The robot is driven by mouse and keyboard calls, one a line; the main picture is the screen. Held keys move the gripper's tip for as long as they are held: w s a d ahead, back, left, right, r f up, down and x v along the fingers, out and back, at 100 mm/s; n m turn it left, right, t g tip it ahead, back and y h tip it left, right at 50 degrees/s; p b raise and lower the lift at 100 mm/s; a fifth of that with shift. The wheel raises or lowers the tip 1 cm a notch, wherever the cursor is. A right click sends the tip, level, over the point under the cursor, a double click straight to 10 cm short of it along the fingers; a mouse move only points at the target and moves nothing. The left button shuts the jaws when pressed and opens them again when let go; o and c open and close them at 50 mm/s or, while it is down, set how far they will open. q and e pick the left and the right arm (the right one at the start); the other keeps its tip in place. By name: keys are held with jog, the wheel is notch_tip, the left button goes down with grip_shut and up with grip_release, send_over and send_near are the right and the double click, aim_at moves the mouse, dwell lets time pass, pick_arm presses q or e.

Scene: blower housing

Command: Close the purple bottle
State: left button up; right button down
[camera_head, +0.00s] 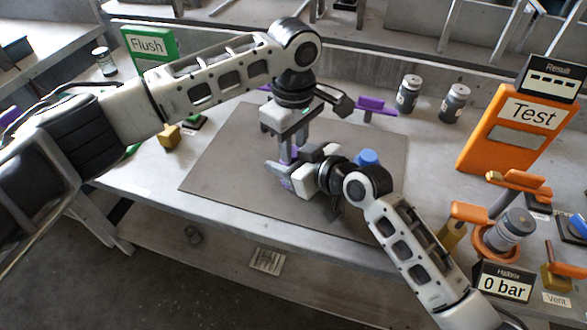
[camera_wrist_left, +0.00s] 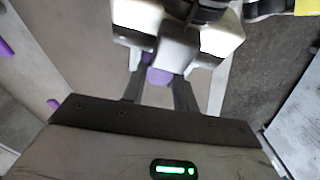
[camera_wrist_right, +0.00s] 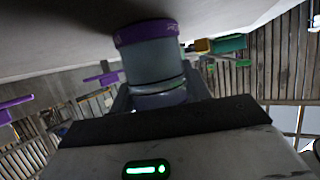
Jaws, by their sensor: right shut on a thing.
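The purple bottle (camera_wrist_right: 150,60), a grey body with a purple band, is between the fingers of my right gripper (camera_head: 290,178). My right gripper is shut on it low over the mat, and its wrist hides much of the bottle in the head view. My left gripper (camera_head: 288,142) points down directly above the bottle. In the left wrist view a small purple part (camera_wrist_left: 158,76) shows between its spread fingers (camera_wrist_left: 158,95). I cannot tell whether that part is a loose cap or the bottle's top, or whether the fingers touch it.
The grey mat (camera_head: 225,165) has free room at its left. A blue-topped object (camera_head: 367,158) is close behind my right wrist. Two grey bottles (camera_head: 408,93) and a purple fixture (camera_head: 375,105) stand at the back. The orange Test station (camera_head: 510,130) and Halfbnz gauge (camera_head: 503,283) are at right.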

pick_arm(q)
jog(key=shift+m, duration=1.7)
jog(key=o, duration=1.1)
jog(key=shift+r, duration=0.1)
jog(key=shift+r, duration=2.2)
